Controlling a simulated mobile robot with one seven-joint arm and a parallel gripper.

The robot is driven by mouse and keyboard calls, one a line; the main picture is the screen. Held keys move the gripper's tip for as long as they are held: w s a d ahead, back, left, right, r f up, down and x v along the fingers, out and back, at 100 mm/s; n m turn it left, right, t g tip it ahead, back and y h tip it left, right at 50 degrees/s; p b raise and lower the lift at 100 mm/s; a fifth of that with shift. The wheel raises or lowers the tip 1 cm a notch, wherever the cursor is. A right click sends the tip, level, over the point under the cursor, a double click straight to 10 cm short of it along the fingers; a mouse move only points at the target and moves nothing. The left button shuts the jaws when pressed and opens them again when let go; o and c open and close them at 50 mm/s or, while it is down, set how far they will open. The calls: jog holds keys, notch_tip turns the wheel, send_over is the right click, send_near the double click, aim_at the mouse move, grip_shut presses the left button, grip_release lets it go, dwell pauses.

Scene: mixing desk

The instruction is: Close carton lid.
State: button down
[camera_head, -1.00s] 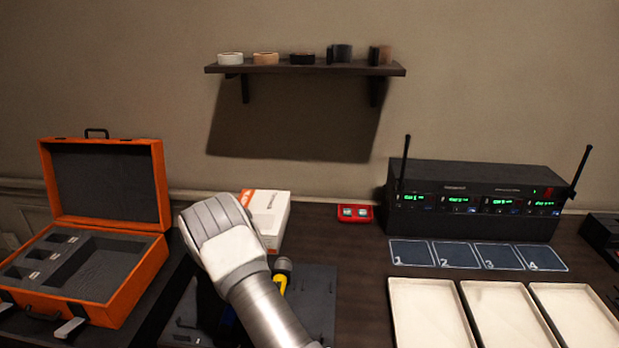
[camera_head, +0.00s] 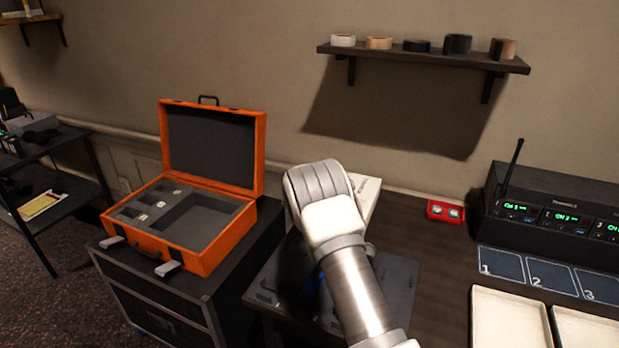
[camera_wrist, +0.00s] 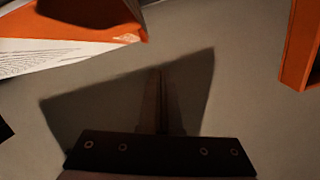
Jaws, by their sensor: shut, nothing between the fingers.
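The carton (camera_head: 367,192) is a white box on the desk, seen in the head view just behind and right of my arm, which hides much of it. Whether its lid is up cannot be told there. In the wrist view, a white printed piece with orange (camera_wrist: 60,48) at the upper left looks like part of the carton. My gripper (camera_wrist: 162,72) is shut and empty, pointing over a plain grey-brown surface with a dark shadow around the fingers. In the head view my forearm and wrist hide the fingers.
An open orange case (camera_head: 212,150) with grey foam stands left of my arm on a dark cabinet. A small red box (camera_head: 445,211), a black receiver rack (camera_head: 560,205) and cream trays (camera_head: 510,318) lie to the right. An orange edge (camera_wrist: 302,45) shows at the right in the wrist view.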

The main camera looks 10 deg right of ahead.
jog(key=s+a+r+n+g+y+p, duration=0.1)
jog(key=s+a+r+n+y, duration=0.4)
jog(key=s+r, duration=0.65)
jog(key=s+a+r+n+g+y+p, duration=0.1)
jog(key=s+a+r+y+p, duration=0.15)
jog(key=s+a+r, duration=0.65)
jog(key=s+d+r+n+g, duration=0.1)
jog(key=s+d+n+g, duration=0.1)
jog(key=s, duration=1.6)
jog(key=s+d+r+n+g+p, duration=0.1)
jog(key=s+d+n+g, duration=0.1)
jog(key=s, duration=1.6)
jog(key=shift+s+d+r+g, duration=0.15)
jog(key=shift+s+d+g, duration=0.15)
jog(key=shift+d+g, duration=0.75)
jog(key=shift+d, duration=0.1)
